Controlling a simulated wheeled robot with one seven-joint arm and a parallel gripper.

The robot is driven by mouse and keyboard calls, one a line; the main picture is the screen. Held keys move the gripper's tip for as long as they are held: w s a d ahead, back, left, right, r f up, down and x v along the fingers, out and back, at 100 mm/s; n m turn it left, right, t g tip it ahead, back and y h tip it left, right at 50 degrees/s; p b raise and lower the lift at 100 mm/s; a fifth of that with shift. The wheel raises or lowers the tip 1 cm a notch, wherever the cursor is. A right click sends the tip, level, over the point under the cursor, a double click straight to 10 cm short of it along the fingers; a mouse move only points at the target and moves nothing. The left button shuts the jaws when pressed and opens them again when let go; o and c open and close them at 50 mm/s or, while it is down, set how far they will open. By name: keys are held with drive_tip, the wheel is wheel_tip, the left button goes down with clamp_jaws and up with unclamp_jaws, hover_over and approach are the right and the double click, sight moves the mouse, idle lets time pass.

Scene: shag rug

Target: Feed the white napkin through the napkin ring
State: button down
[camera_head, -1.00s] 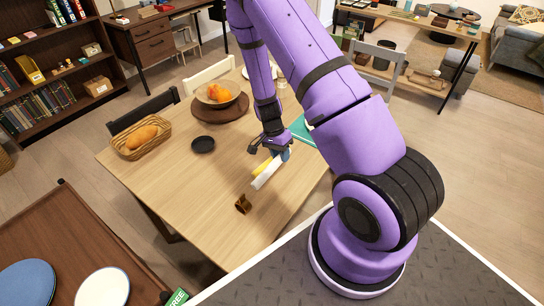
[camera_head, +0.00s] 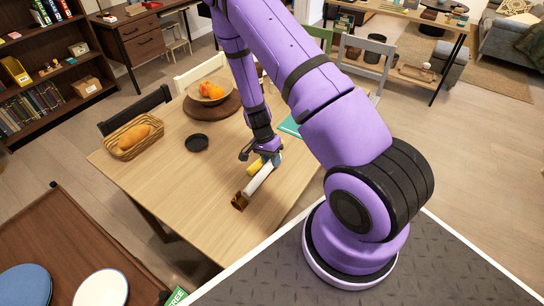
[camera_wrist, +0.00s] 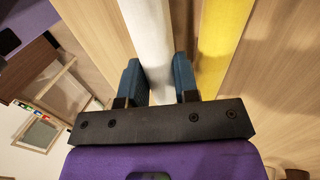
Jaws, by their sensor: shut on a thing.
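The white napkin (camera_head: 258,179) is a long thin roll, held at its far part by my gripper (camera_head: 272,160) above the table. In the wrist view the napkin (camera_wrist: 148,40) runs between the two blue fingers of my gripper (camera_wrist: 160,80). The napkin ring (camera_head: 239,202) is a small brown ring on the table. In the head view the napkin's near end meets the ring's upper right side. I cannot tell whether the end is inside the opening or only in front of it. The ring is not recognisable in the wrist view.
A yellow roll (camera_head: 252,168) lies close beside the white napkin and also shows in the wrist view (camera_wrist: 222,40). A black dish (camera_head: 197,143), bread basket (camera_head: 134,138) and fruit bowl (camera_head: 211,91) stand farther back. The wooden table (camera_head: 185,190) is clear left of the ring.

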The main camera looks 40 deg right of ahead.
sight(252, 182)
drive_tip(key=shift+a+f, duration=0.15)
drive_tip(key=shift+f, duration=0.3)
drive_tip(key=shift+s+a+f, duration=0.1)
drive_tip(key=shift+a, duration=0.05)
drive_tip(key=shift+s+a, duration=0.55)
drive_tip(key=shift+a, duration=1.2)
drive_tip(key=shift+s+a, duration=0.55)
drive_tip(key=shift+a, duration=1.15)
drive_tip(key=shift+s+a, duration=0.55)
drive_tip(key=shift+a, duration=1.2)
drive_tip(key=c, duration=0.8)
unclamp_jaws()
drive_tip(key=shift+o, duration=0.2)
drive_tip(key=v, duration=1)
drive_tip(key=shift+r, duration=0.4)
